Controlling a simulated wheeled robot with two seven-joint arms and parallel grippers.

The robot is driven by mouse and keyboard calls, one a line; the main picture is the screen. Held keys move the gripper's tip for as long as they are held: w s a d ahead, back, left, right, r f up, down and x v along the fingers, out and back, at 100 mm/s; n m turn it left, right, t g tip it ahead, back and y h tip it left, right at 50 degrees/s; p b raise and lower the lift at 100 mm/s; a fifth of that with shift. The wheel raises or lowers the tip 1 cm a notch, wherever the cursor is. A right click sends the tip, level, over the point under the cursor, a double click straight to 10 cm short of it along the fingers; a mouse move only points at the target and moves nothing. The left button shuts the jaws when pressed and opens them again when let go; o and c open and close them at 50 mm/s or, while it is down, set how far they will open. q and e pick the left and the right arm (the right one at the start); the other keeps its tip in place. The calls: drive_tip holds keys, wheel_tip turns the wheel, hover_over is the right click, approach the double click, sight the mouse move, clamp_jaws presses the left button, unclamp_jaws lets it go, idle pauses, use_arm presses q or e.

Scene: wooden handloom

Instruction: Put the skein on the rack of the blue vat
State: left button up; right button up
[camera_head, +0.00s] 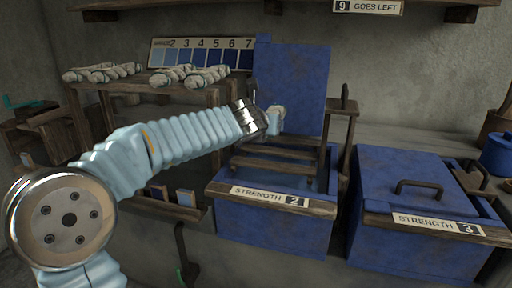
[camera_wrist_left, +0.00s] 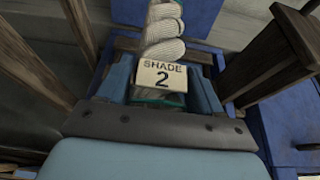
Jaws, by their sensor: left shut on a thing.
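My left gripper (camera_head: 268,122) is shut on a pale skein (camera_head: 278,114), in front of the raised blue lid of the open vat. In the left wrist view the skein (camera_wrist_left: 164,28) stands up between the fingers (camera_wrist_left: 162,94), with a "SHADE 2" tag on it. The blue vat (camera_head: 270,229) labelled "STRENGTH 2" stands open below. Its rack of dark wooden bars (camera_head: 276,163) lies across the opening, below the skein and apart from it in the head view. My forearm hides part of the scene left of the vat. My right gripper is not in view.
A second blue vat (camera_head: 415,255) with its lid shut stands to the right. Several pale skeins (camera_head: 190,76) lie on a wooden stand at the left, before a numbered shade board (camera_head: 200,54). A wooden post (camera_head: 343,130) rises at the open vat's right.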

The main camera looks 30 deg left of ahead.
use_arm(q)
drive_tip(key=a+f, duration=0.1)
drive_tip(key=f, duration=0.1)
drive_tip(key=a+f, duration=0.1)
drive_tip(key=shift+w+a+f+b, duration=0.3)
drive_tip(key=shift+a+f+b, duration=0.05)
drive_tip(key=shift+f+b, duration=0.05)
drive_tip(key=f+b, duration=0.1)
drive_tip(key=f, duration=0.1)
drive_tip(key=a+f+b, duration=0.1)
drive_tip(key=f, duration=0.1)
drive_tip(key=shift+w+a+f+b, duration=0.2)
drive_tip(key=shift+f+b, duration=0.1)
drive_tip(key=shift+b, duration=0.1)
drive_tip(key=o, duration=1.2)
drive_tip(key=shift+c, duration=0.2)
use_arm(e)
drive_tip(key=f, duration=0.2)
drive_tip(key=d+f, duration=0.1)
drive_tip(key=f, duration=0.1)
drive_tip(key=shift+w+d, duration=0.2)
use_arm(q)
drive_tip(key=shift+s, duration=0.15)
